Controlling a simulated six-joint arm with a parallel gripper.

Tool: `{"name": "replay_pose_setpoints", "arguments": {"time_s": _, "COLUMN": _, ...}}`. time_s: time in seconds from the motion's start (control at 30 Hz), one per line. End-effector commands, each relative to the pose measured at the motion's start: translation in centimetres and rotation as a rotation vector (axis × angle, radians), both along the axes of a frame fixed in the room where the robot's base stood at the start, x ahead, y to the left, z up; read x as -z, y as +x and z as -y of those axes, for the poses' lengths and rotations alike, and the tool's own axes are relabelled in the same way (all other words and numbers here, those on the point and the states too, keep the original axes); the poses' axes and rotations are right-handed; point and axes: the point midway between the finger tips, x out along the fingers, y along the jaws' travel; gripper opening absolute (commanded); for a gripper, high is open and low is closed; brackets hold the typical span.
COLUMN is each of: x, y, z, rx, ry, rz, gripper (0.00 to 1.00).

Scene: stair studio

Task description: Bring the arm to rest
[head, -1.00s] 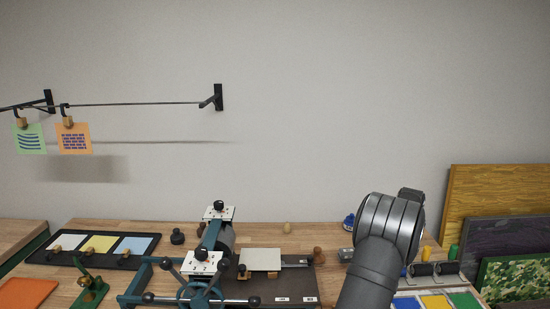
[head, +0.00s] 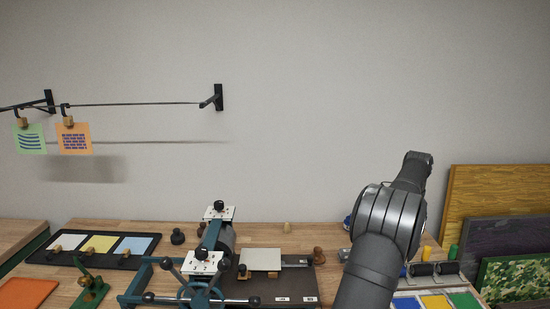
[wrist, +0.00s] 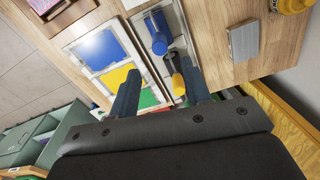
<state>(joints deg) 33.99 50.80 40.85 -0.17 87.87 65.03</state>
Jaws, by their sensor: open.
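My gripper (wrist: 160,90) shows in the wrist view with its two dark fingers spread apart and nothing between them. It is above the right end of the wooden bench (wrist: 215,50). Beyond the fingertips are ink rollers, a blue one (wrist: 156,35) and a yellow one (wrist: 177,84), next to a tray with blue, yellow and green panels (wrist: 98,50). In the head view my arm rises at the right of the bench, and the gripper's fingers are hidden.
A teal press (head: 205,262) stands mid-bench. A black tray with three cards (head: 100,245) lies left of it. Two prints, green (head: 31,140) and orange (head: 74,139), hang from a wall rail (head: 140,103). Boards (head: 497,205) lean at the right. The air above the bench's middle is clear.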

Motion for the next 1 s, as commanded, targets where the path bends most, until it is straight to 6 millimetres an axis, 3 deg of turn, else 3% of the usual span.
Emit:
{"name": "replay_pose_setpoints", "arguments": {"time_s": 0.03, "x": 1.6, "y": -0.1, "z": -0.1, "rx": 0.0, "ry": 0.007, "rz": -0.01, "gripper": 0.44}}
{"name": "replay_pose_setpoints", "arguments": {"time_s": 0.57, "x": 12.4, "y": -0.2, "z": -0.1, "rx": -0.001, "ry": 0.007, "rz": -0.008, "gripper": 0.44}}
{"name": "replay_pose_setpoints", "arguments": {"time_s": 0.83, "x": 7.0, "y": -0.1, "z": 0.1, "rx": 0.0, "ry": 0.001, "rz": -0.002, "gripper": 0.44}}
{"name": "replay_pose_setpoints", "arguments": {"time_s": 1.0, "x": 5.3, "y": -3.1, "z": 1.5, "rx": 0.004, "ry": 0.004, "rz": -0.005, "gripper": 0.44}}
